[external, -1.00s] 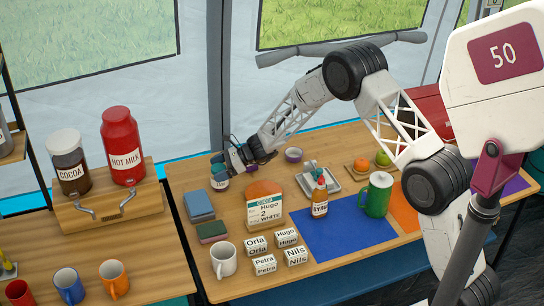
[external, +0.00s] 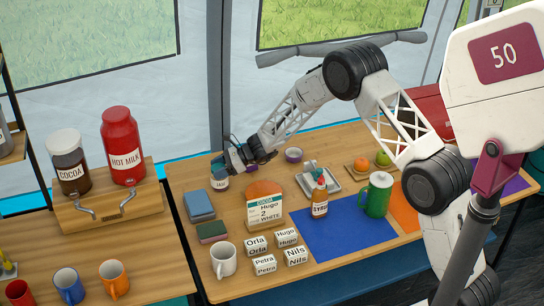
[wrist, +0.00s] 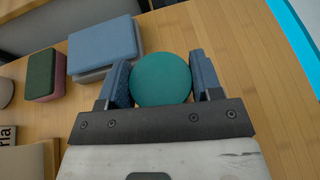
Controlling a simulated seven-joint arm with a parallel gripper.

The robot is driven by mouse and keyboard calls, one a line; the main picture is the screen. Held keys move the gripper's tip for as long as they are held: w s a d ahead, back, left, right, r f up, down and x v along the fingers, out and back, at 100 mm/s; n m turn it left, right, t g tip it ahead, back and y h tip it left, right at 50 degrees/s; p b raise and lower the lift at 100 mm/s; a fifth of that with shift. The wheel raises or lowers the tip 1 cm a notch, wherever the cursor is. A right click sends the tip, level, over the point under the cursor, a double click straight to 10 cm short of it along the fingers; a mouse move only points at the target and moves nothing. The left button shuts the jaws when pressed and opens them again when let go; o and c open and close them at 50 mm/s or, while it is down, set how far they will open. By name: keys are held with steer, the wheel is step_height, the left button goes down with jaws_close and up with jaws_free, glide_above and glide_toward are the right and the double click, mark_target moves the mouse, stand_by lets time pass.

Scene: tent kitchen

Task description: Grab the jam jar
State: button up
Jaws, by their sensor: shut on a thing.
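The jam jar (external: 220,181) stands at the far left corner of the wooden table, a small jar with a pale label. In the wrist view its round green lid (wrist: 161,78) sits between my two blue-grey finger pads. My gripper (external: 222,166) is shut on the jar, one finger on each side. It also shows in the wrist view (wrist: 161,82). The jar looks upright and at table height; I cannot tell whether its base touches the table.
Blue and grey sponges (external: 200,205) lie just in front of the jar, with a green and pink sponge (external: 212,231) beyond. Bare wood surrounds the jar's far side.

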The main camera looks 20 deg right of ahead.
steer(key=shift+r, duration=0.65)
steer(key=shift+s+d+r, duration=0.1)
steer(key=shift+s+r, duration=0.1)
steer(key=shift+r, duration=0.4)
steer(key=shift+s+d+r, duration=0.1)
steer(key=shift+s+r, duration=0.05)
steer(key=shift+r, duration=0.4)
steer(key=s+d, duration=0.2)
steer(key=s, duration=0.2)
steer(key=s+d+r, duration=0.1)
steer(key=s+d, duration=0.1)
steer(key=s, duration=0.3)
steer(key=s+d, duration=0.2)
steer(key=s, duration=0.2)
steer(key=shift+s+d+r, duration=0.2)
steer(key=shift+s+d, duration=0.05)
steer(key=shift+s, duration=0.15)
steer(key=shift+d, duration=0.1)
